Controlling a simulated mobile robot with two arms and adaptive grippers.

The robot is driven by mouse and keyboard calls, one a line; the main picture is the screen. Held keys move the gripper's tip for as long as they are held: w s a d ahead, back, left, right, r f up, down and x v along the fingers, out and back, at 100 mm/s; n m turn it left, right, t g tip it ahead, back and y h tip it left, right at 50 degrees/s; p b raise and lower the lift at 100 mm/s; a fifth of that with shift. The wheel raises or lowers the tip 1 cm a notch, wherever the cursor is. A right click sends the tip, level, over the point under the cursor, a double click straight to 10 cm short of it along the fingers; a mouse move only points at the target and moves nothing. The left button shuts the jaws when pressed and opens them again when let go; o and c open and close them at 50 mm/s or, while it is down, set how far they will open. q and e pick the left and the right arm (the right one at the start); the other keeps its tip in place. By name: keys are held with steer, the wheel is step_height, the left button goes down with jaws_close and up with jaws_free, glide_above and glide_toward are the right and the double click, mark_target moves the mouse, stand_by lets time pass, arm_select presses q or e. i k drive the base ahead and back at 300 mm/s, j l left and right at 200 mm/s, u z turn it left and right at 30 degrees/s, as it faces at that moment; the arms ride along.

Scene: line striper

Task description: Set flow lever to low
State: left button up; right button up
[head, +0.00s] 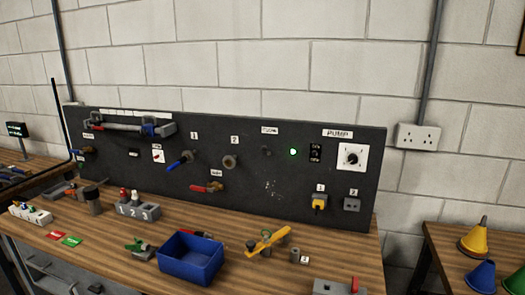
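A black panel (270,191) stands upright at the back of a wooden workbench. A red lever (208,188) sits low in the middle of the panel, pointing left, under a small label (216,173) too small to read. A blue lever (180,161) under label 1 tilts down to the left. I cannot tell from the labels which one is the flow lever. Neither of my grippers is in view.
The bench holds a blue bin (190,263), a yellow tool (267,241), a green clamp (138,248) and a numbered grey block (137,210). A pump dial (352,158) and green light (293,152) are on the panel's right.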

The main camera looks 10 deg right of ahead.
mark_target(264, 149)
steer(key=l+u, duration=0.15)
steer(key=l, duration=1.2)
